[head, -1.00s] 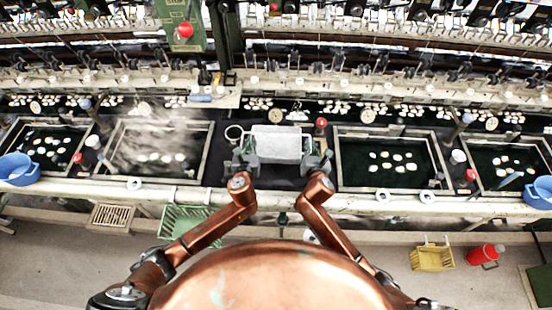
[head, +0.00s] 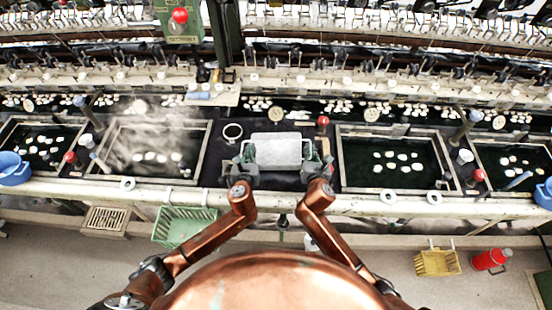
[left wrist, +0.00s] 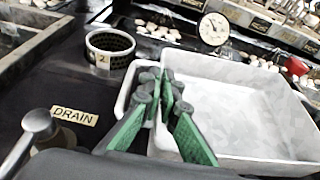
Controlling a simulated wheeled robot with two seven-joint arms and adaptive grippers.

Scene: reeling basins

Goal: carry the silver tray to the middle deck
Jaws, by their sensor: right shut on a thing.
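The silver tray (head: 279,150), a shallow rectangular pan, is over the dark middle deck (head: 280,181) between the two large basins. In the left wrist view the tray (left wrist: 245,110) looks empty. My left gripper (head: 246,158) is at its left end. In the left wrist view its green-padded fingers (left wrist: 163,90) straddle the tray's near-left wall and are closed on it. My right gripper (head: 313,157) is shut on the tray's right end, its fingertips partly hidden. Whether the tray touches the deck I cannot tell.
Water basins with cocoons (head: 397,162) flank the deck. A pale rail (head: 215,196) runs along the front.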

